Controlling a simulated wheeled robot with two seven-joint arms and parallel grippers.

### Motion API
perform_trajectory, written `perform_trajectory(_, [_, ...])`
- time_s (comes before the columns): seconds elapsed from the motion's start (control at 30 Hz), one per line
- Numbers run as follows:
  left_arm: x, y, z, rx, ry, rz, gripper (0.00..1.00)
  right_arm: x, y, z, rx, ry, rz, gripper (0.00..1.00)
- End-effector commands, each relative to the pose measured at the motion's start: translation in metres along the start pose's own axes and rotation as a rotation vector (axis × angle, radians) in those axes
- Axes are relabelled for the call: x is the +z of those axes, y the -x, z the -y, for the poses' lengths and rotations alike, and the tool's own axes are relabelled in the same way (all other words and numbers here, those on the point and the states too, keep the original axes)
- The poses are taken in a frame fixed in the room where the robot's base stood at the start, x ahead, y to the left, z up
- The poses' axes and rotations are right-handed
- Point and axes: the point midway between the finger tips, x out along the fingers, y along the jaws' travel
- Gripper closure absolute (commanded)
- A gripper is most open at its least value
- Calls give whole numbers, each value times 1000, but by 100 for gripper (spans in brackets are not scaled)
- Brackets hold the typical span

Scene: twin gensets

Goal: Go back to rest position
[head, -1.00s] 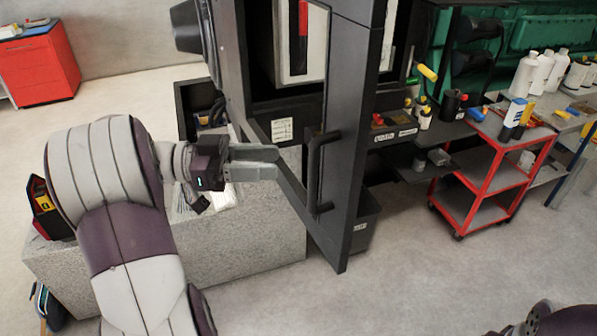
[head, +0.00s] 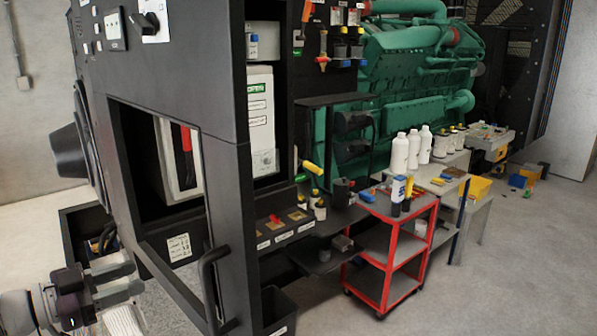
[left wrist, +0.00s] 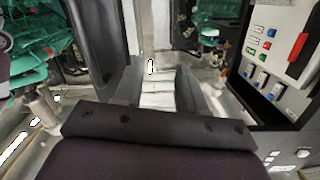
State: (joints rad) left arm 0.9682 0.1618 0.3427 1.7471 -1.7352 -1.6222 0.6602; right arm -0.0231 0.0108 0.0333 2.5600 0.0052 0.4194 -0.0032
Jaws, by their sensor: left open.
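My left gripper (head: 125,280) is at the lower left of the head view, with its arm coming in from the left edge. Its fingers are apart and nothing is between them. It is just left of the open black cabinet door (head: 222,190), whose dark handle (head: 210,285) is to the right of the fingertips; I see a gap between them. In the left wrist view the two grey fingers (left wrist: 160,90) stand apart, with pale floor or slab between them. My right gripper is not in view.
A red cart (head: 375,285) with bottles stands right of the cabinet. Behind it is a green engine (head: 400,80). White bottles (head: 400,152) stand on a grey shelf. A black bin (head: 278,308) is under the cabinet shelf. The floor at right (head: 510,270) is clear.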

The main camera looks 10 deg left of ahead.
Motion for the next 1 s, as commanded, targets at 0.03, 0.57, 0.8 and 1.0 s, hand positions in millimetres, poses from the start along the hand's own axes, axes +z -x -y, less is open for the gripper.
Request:
perform_trajectory(0.03, [18,3,33,-202,-31,71,60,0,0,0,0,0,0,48])
perform_trajectory(0.57, [222,-12,-213,-581,855,1363,60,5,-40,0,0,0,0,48])
perform_trajectory(0.8, [211,-50,-258,-415,729,1365,60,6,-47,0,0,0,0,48])
perform_trajectory(1.0, [210,-50,-258,-415,728,1364,60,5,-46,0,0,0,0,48])
